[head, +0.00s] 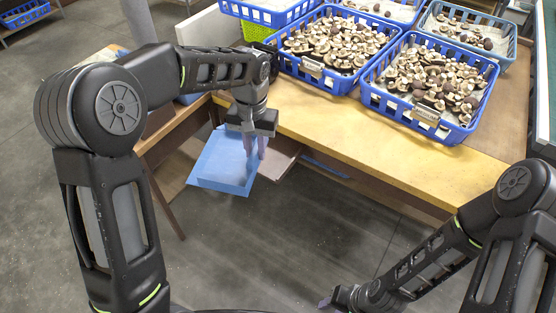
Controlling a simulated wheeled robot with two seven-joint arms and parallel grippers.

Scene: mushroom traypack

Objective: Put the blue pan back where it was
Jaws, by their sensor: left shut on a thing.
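The blue pan (220,170) is a shallow light-blue tray at the centre left, held out in front of the table's front edge. My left gripper (255,150) points down at the pan's right side and is shut on it. The fingers cover part of that side, and the exact grip is hard to see. My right gripper (335,300) is low at the bottom of the picture, far from the pan; its fingers are too small and dark to read.
The wooden table (350,145) holds blue baskets of mushrooms (440,131) at the back right. Its front strip is bare. A brown board (283,160) juts out beside the pan below the tabletop. Grey floor (260,245) lies open in front.

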